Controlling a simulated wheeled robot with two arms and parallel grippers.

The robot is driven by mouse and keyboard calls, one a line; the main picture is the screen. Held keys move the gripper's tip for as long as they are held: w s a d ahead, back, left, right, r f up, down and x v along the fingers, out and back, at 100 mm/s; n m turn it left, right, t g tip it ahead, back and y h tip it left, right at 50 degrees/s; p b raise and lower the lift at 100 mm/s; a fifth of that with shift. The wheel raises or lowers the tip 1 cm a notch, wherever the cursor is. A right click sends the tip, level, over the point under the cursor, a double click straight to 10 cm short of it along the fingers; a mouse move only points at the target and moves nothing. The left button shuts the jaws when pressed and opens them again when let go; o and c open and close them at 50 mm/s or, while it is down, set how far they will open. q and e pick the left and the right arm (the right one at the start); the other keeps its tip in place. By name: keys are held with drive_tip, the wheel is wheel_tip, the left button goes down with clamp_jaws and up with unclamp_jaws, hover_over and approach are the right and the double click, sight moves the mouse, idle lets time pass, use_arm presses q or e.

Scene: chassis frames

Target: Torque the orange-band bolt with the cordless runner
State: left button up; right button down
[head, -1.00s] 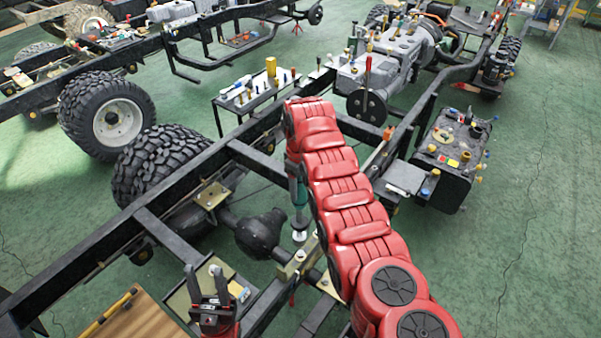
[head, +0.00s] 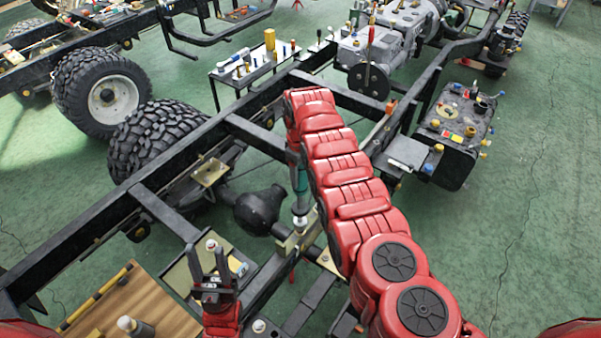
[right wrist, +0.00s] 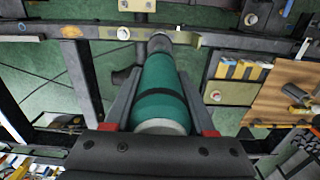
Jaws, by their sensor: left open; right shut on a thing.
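The cordless runner (head: 300,182) is a green and grey cylinder held upright; its nose end points down at a tan bracket (head: 286,243) on the chassis rail. My right gripper (right wrist: 158,112) is shut on the runner's green body, one finger on each side; in the head view my red arm hides this grip. Whether the nose touches a bolt is not clear. Several pale bolt heads show, one on the rail (right wrist: 123,33); I cannot tell which has an orange band. My left gripper (head: 212,268) is open and empty above a tray near the rail.
A wooden board (head: 155,305) lies at the front left. Black chassis rails and a cross-member (head: 255,138) surround the runner. A small tool table (head: 240,80) stands behind the rail. A black tank (head: 455,160) is at the right. Green floor is open at far right.

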drive_tip(key=shift+r+p, duration=0.1)
drive_tip(key=shift+p, duration=0.25)
idle(0.7)
drive_tip(key=shift+f+b, duration=1.75)
drive_tip(key=shift+b, duration=0.1)
idle(2.6)
drive_tip(key=shift+s+f, duration=0.15)
idle(0.4)
drive_tip(key=shift+b, duration=0.35)
idle(0.5)
idle(1.1)
